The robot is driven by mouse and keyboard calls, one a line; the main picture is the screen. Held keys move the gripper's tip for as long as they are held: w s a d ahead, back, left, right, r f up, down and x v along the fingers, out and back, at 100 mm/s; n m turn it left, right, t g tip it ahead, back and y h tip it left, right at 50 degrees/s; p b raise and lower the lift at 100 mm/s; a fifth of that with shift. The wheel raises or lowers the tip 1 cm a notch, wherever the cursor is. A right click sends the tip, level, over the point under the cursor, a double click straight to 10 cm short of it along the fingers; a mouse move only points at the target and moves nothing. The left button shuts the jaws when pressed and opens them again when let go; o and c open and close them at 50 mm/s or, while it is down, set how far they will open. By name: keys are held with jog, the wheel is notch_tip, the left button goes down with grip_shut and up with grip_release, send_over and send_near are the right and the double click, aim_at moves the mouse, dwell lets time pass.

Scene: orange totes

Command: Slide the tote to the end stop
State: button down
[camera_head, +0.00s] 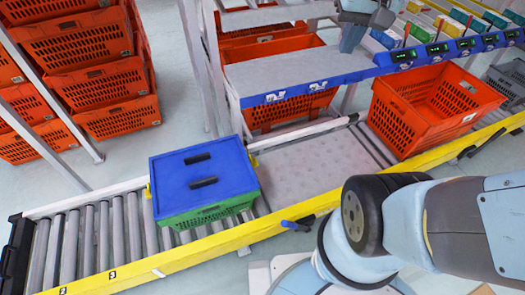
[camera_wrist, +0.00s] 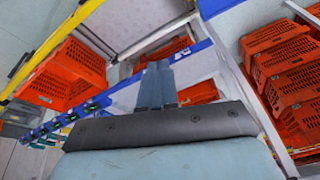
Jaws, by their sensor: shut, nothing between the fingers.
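The green tote with a flat blue lid (camera_head: 203,178) sits upright on the roller conveyor (camera_head: 100,235), in the head view. Two dark slots show in its lid. Bare rollers lie to its left, up to a dark end piece (camera_head: 14,258) at the conveyor's left end; I cannot tell whether this is the end stop. My gripper (camera_wrist: 157,68) is shut and empty in the wrist view, its fingers together in front of a blue-edged shelf. It is apart from the green tote, which I cannot make out in the wrist view.
A pale studded plate (camera_head: 310,165) lies right of the tote. An open orange tote (camera_head: 430,105) stands farther right on the line. Yellow rails (camera_head: 190,258) edge the conveyor. A blue-edged shelf (camera_head: 300,88) hangs behind, and stacked orange totes (camera_head: 95,80) stand at the back left.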

jog(key=w+f+m+g+y, duration=0.3)
jog(key=w+f+g, duration=0.2)
jog(key=w+f, duration=0.7)
jog(key=w+f+m+g+y, duration=0.2)
jog(key=w+f+y, duration=0.1)
jog(key=f, duration=0.8)
jog(key=w+f+m+g+y, duration=0.2)
jog(key=w+f, duration=0.1)
jog(key=f, duration=0.8)
jog(key=w+f+m+g+y, duration=0.1)
jog(key=w+f+m+y, duration=0.15)
jog(key=f, duration=0.85)
jog(key=s+a+f+m+t+y, duration=0.1)
jog(key=s+f+m+y, duration=0.15)
jog(key=f, duration=0.65)
jog(key=s+a+f+m+y, duration=0.2)
jog(key=f+y, duration=0.2)
jog(key=f, duration=0.5)
jog(key=x, duration=1.3)
jog(key=shift+a+f, duration=0.2)
jog(key=shift+a, duration=0.05)
jog(key=shift+a, duration=0.1)
